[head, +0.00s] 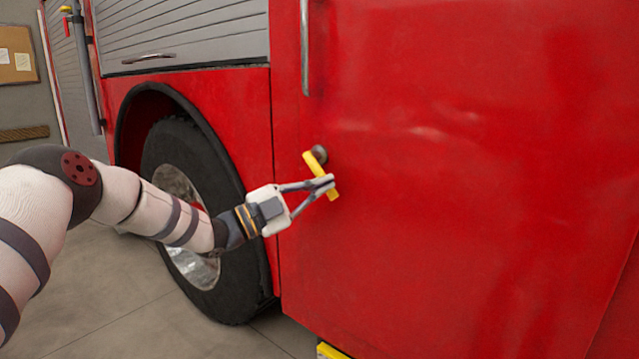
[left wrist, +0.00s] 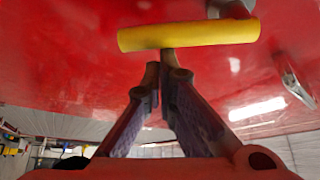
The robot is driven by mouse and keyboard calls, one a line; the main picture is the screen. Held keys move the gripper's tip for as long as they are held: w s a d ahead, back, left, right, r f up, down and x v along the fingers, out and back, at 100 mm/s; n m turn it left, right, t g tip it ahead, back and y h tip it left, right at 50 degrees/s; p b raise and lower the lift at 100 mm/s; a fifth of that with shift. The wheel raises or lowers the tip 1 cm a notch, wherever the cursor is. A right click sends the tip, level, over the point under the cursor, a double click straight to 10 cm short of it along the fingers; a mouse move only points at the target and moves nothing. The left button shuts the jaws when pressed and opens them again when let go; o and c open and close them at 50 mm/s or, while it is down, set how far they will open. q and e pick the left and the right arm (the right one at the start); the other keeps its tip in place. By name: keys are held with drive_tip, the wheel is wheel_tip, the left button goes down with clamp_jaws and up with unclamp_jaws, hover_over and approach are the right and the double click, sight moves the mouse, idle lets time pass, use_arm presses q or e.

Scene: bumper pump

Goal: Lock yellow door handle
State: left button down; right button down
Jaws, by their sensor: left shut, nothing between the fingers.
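The yellow door handle (head: 312,163) is a short bar on a dark round mount (head: 320,154) on the red truck door (head: 450,150). In the head view it slants from upper left to lower right. My left gripper (head: 329,182) is shut and empty, with its fingertips at the lower part of the handle. In the left wrist view the handle (left wrist: 190,35) lies across the picture just beyond the fingertips (left wrist: 160,65). I cannot tell if they touch it. My right gripper is not in view.
A vertical silver grab bar (head: 304,50) is on the door above the handle. A large black wheel (head: 190,220) sits left of the door, behind my left arm. A yellow step edge (head: 330,351) shows below the door. Grey floor (head: 120,310) is clear at lower left.

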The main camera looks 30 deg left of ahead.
use_arm(q)
drive_tip(key=shift+w+a+f+m+g+y+p, duration=0.2)
drive_tip(key=shift+a+f+m+g, duration=0.35)
drive_tip(key=shift+m, duration=0.7)
drive_tip(key=shift+w+a+f+m+g+y+p, duration=0.25)
drive_tip(key=shift+a+m+g, duration=0.4)
drive_tip(key=shift+m, duration=0.65)
drive_tip(key=shift+w+a+f+m+g+y+p, duration=0.1)
drive_tip(key=shift+a+f+m+g, duration=0.55)
drive_tip(key=shift+m, duration=0.6)
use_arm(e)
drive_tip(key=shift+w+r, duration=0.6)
use_arm(q)
drive_tip(key=shift+r, duration=0.1)
